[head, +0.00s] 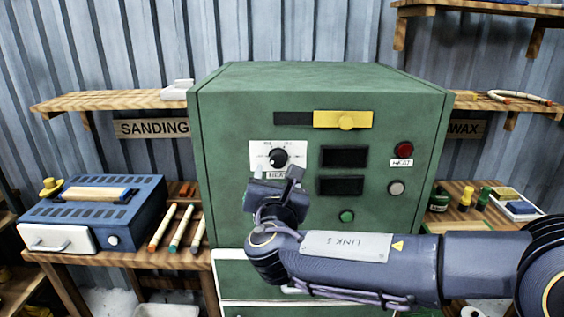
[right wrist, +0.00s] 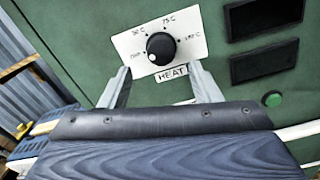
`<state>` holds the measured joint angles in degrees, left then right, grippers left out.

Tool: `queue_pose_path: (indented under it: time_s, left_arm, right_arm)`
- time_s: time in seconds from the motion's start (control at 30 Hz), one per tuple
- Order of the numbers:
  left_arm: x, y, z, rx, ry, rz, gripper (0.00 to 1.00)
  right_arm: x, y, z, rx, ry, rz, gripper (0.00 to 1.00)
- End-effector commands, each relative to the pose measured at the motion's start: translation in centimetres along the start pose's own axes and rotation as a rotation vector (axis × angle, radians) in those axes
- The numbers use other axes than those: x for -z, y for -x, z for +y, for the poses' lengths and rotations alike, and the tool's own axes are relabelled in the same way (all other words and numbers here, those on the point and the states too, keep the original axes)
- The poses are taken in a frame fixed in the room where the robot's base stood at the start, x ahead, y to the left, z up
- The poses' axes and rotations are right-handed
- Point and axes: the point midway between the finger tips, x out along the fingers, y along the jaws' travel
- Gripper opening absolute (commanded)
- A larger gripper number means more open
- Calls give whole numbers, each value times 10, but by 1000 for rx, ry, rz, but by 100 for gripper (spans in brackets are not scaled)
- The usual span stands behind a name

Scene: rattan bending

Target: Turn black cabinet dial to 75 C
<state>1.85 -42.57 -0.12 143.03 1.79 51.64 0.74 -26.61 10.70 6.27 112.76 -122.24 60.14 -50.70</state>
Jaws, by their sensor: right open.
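The black dial (head: 278,157) sits on a white scale plate marked HEAT on the front of the green cabinet (head: 230,205). The right wrist view shows the dial (right wrist: 160,48) close up, with 75 C (right wrist: 168,20) near the top of its scale. A small white mark is on the knob's lower left, on the side of the leftmost label. My right gripper (head: 274,180) is open and empty, just below and in front of the dial. In the wrist view its fingers (right wrist: 161,85) stand apart, either side of the HEAT label, below the knob. My left gripper is out of view.
The cabinet also has a yellow slider (head: 343,120), two dark displays (head: 345,157), a red lamp (head: 403,149) and a green button (head: 347,216). A blue box (head: 95,212) and several rattan sticks (head: 178,229) lie on the left bench. Jars stand at right.

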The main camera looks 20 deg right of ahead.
Motion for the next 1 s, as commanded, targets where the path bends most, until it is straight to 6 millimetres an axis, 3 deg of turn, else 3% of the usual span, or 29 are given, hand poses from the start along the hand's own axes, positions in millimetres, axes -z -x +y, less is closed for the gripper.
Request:
queue_pose_path:
  time_s: [0.33,0.73,1.0]
  left_arm:
    - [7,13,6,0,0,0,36]
    - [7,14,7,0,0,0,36]
    - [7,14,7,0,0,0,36]
  right_arm:
    - [-1,-54,-1,4,-2,3,57]
    - [0,-65,-2,3,-5,3,57]
    - [0,-65,-2,4,-5,3,24]
